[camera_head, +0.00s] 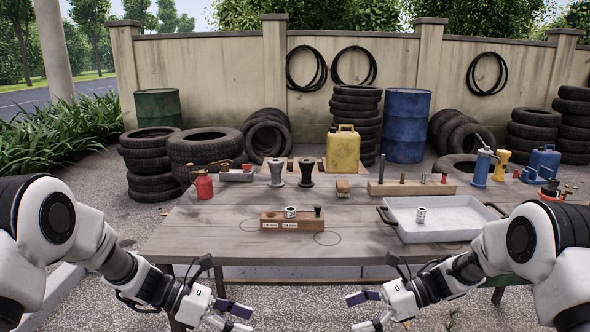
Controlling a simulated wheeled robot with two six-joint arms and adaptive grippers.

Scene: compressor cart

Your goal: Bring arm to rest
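My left gripper (235,317) is in front of the table's near edge, low at the picture's bottom. Its two fingers are spread apart with nothing between them. My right gripper (364,311) is at a similar height to the right, also in front of the near edge. Its fingers are spread apart and empty. Both arms come in from the sides, and neither gripper touches anything on the table. The wooden table (200,243) stands beyond them.
A wooden block (270,220) with a metal socket (291,212) sits near the table's middle. A grey tray (460,232) holds another socket (421,215). A yellow can (343,152), a red oil can (203,186) and several tools stand farther back. The table's front middle is clear.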

